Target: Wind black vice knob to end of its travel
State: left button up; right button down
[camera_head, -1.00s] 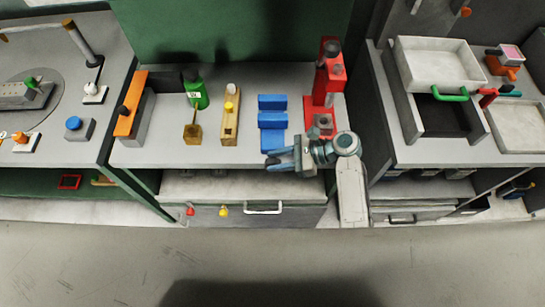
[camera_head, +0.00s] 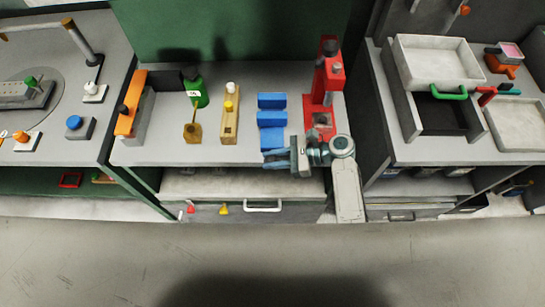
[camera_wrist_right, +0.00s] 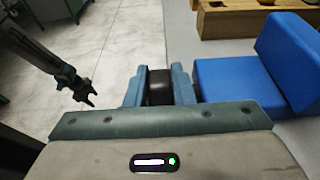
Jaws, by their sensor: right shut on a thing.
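The blue vice (camera_head: 271,119), made of blue blocks, stands on the grey bench and also shows at the right of the right wrist view (camera_wrist_right: 235,80). My right gripper (camera_head: 274,159) is at the vice's front end, by the bench's front edge. In the right wrist view its two blue-grey fingers are shut on the black vice knob (camera_wrist_right: 160,86), one on each side, next to the blue block. In the head view the knob is hidden by the gripper. A dark gripper, seemingly my left one (camera_wrist_right: 82,92), hangs over the floor, too small to judge.
A red press (camera_head: 327,88) stands right behind my right wrist. A wooden block (camera_head: 230,120), a brass piece (camera_head: 192,132) and a green bottle (camera_head: 195,92) stand left of the vice. A drawer with a white handle (camera_head: 262,206) is below. The floor in front is clear.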

dwell(0.3)
jog(key=c, duration=1.5)
grip_release()
jog(key=shift+b+v, duration=1.6)
jog(key=shift+v, duration=3.8)
